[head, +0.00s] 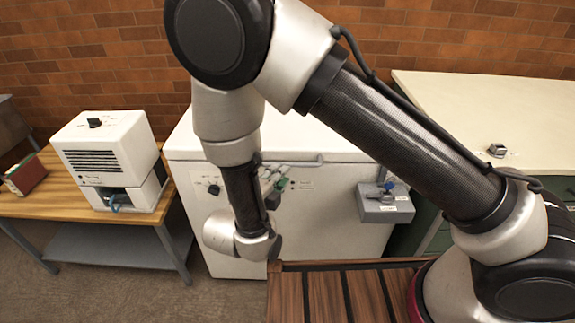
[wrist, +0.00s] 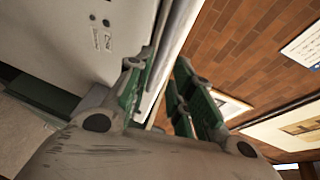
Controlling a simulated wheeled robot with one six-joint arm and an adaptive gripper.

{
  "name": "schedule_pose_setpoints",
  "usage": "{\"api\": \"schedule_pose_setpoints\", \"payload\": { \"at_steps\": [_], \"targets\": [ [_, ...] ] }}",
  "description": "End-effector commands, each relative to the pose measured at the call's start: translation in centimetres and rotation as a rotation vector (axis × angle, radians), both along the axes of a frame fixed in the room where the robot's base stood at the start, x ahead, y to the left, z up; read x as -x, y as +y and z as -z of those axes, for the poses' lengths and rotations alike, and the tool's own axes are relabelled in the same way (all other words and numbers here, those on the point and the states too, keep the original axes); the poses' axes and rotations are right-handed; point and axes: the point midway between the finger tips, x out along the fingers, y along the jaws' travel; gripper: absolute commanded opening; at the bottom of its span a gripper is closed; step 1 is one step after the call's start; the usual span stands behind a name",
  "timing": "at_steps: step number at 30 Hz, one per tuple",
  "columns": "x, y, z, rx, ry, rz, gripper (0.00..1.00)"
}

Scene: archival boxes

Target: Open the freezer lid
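The white chest freezer (head: 310,215) stands in front of the brick wall in the head view. Its lid (head: 335,148) looks closed, though my arm hides part of it. A light bar handle (head: 308,163) runs along the front just below the lid edge. My gripper (head: 272,183), with green finger pads, is at the handle's left part. In the wrist view, my gripper (wrist: 158,65) has its fingers apart, with a pale bar or lid edge (wrist: 165,45) running into the gap between them. I cannot tell whether either finger touches it.
A grey box with a blue knob (head: 384,205) sits on the freezer's front at right. A wooden bench (head: 60,195) with a white appliance (head: 112,160) stands to the left. A green cabinet with a pale top (head: 475,110) is at right. Bare floor shows at lower left.

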Motion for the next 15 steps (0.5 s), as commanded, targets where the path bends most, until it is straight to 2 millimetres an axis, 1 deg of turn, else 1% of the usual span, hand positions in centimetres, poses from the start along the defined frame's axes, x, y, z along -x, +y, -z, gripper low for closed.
{"api": "schedule_pose_setpoints", "payload": {
  "at_steps": [5,9,12,15],
  "targets": [
    [-2.1,-1.2,0.4,0.008,0.004,0.006,0.23],
    [-4.3,-2.2,0.9,0.007,0.005,0.007,0.23],
    [-5.6,-2.8,1.1,0.006,0.004,0.006,0.23],
    [-6.4,-3.1,1.3,0.005,0.004,0.005,0.23]
  ]
}}
